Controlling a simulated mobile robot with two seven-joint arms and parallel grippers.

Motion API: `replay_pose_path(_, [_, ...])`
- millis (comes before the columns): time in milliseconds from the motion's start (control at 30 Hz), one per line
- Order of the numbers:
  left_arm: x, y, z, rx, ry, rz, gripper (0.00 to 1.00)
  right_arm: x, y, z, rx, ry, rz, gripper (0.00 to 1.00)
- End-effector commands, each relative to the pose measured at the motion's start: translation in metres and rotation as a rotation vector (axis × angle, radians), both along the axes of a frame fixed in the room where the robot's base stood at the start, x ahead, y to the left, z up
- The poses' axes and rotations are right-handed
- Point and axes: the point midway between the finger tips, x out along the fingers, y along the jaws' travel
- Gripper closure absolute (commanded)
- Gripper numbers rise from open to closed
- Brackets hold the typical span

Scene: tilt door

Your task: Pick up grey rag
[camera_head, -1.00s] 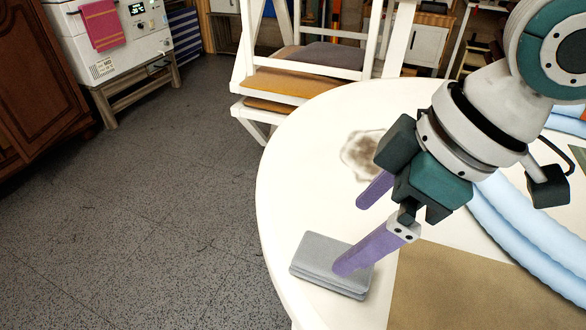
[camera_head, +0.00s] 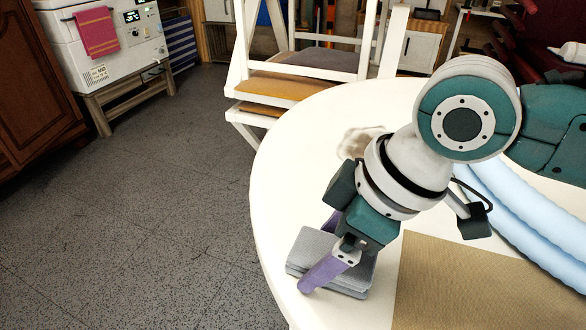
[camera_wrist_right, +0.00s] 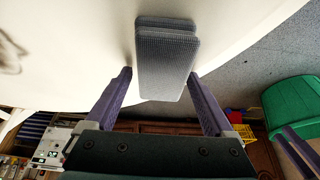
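The grey rag (camera_head: 312,246) is a folded, layered block lying near the left edge of the round white table (camera_head: 290,150). My right gripper (camera_head: 322,252) is over the rag, with one purple finger in front of it and the other mostly hidden behind. In the right wrist view the rag (camera_wrist_right: 166,65) shows ahead of my open right gripper (camera_wrist_right: 168,85), lined up between the two spread fingers. A small gap shows between the rag and each finger there. My left gripper is not in view.
A brown stain (camera_head: 362,140) marks the table behind the gripper. A brown mat (camera_head: 480,285) lies right of the rag, and a light-blue rolled item (camera_head: 520,215) curves beyond it. White chairs (camera_head: 300,80) stand behind the table. Open floor is at left.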

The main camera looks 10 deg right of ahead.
Motion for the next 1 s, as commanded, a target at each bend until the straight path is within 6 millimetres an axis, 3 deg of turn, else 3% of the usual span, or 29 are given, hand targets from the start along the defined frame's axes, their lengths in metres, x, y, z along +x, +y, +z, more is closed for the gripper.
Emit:
replay_pose_path(67, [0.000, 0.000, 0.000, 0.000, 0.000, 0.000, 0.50, 0.000, 0.000, 0.000, 0.000, 0.000, 0.000, 0.22])
replay_pose_path(600, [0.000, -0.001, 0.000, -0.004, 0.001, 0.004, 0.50, 0.000, 0.000, 0.000, 0.000, 0.000, 0.000, 0.83])
replay_pose_path(1000, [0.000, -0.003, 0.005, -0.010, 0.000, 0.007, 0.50, 0.000, 0.000, 0.011, 0.000, -0.001, 0.000, 0.84])
